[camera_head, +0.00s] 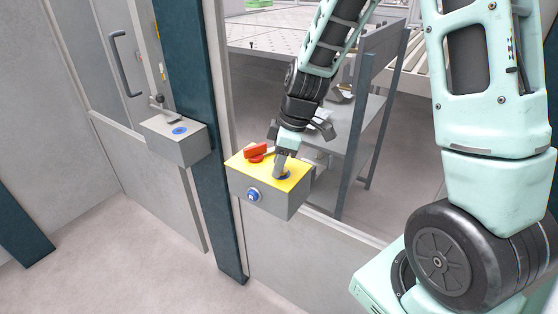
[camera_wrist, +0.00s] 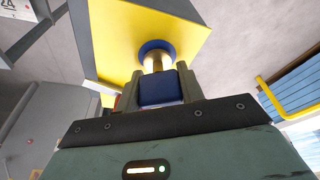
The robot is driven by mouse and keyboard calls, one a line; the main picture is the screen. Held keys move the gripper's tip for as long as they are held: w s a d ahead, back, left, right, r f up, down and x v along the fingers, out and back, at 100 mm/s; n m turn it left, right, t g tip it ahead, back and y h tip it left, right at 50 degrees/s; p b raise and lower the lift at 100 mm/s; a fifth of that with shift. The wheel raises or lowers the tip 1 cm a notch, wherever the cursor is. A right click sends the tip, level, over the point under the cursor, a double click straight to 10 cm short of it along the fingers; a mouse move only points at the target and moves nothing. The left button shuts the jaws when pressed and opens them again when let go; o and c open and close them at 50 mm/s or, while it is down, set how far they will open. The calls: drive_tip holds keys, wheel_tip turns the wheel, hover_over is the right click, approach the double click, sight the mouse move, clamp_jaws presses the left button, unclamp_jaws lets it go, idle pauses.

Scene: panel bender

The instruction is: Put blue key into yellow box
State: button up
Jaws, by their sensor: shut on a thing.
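The yellow box (camera_head: 238,164) has a yellow top and grey sides and is mounted on the frame at the centre of the head view. Its yellow face (camera_wrist: 112,40) fills the upper middle of the wrist view. My gripper (camera_head: 280,172) is over the right part of that top, its fingers shut on the blue key's head (camera_wrist: 158,90). The key's brass shaft (camera_wrist: 156,64) points at the blue ringed hole (camera_wrist: 145,46) and its end is within the ring. How deep it sits is hidden. In the head view my fingers cover the key.
A blue button (camera_head: 253,195) is on the box's front. A grey box (camera_head: 178,150) with a blue ring and a lever is further left. A dark post (camera_head: 212,160) stands between them.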

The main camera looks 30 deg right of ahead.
drive_tip(key=shift+f, duration=0.25)
drive_tip(key=o, duration=1.1)
drive_tip(key=shift+c, duration=0.2)
drive_tip(key=b+v, duration=0.2)
drive_tip(key=v, duration=1.5)
drive_tip(key=shift+r, duration=0.2)
drive_tip(key=shift+s+d, duration=0.1)
